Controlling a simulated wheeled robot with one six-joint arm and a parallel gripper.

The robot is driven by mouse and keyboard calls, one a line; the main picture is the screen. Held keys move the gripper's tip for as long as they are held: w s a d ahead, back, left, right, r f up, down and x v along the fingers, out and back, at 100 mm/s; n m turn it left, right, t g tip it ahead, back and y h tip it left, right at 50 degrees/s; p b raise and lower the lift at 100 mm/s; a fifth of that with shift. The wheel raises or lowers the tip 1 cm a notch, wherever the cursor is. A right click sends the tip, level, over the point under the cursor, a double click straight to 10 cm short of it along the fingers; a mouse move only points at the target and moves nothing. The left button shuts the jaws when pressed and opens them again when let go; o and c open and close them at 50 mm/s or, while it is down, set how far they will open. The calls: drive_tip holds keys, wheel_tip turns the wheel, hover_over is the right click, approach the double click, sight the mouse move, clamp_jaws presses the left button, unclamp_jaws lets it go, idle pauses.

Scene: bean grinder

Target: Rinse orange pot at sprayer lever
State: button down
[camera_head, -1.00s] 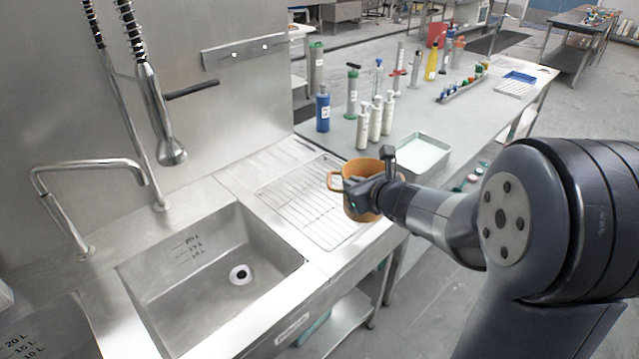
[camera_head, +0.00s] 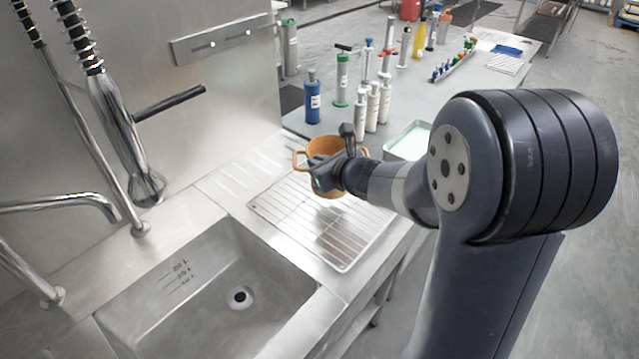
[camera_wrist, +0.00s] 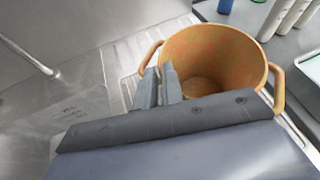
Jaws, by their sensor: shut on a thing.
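The orange pot (camera_head: 324,150) is held by my gripper (camera_head: 322,172) over the back right of the drainboard rack, in the head view. In the wrist view the pot (camera_wrist: 222,52) is upright, its inside looks empty and a loop handle shows on each side. My gripper (camera_wrist: 160,84) is shut on the pot's near wall. The sprayer (camera_head: 118,135) hangs at the left, with its bell-shaped head (camera_head: 148,188) pointing down. Its black lever (camera_head: 170,103) sticks out to the right. The pot is to the right of the sprayer and apart from it.
The sink basin (camera_head: 215,300) lies below and left of the pot. A bent faucet (camera_head: 60,203) stands at the left. The wire rack (camera_head: 325,225) is beside the basin. A blue bottle (camera_head: 312,100), several white bottles and a tray (camera_head: 408,142) stand on the bench behind.

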drive_tip(key=shift+f+b, duration=0.4)
drive_tip(key=shift+f, duration=1.8)
drive_tip(key=shift+f+b, duration=0.25)
drive_tip(key=shift+b, duration=0.1)
drive_tip(key=c, duration=1.5)
unclamp_jaws()
drive_tip(key=shift+c, duration=0.2)
drive_tip(key=shift+r+p, duration=0.15)
drive_tip(key=shift+p, duration=0.15)
drive_tip(key=v, duration=1.2)
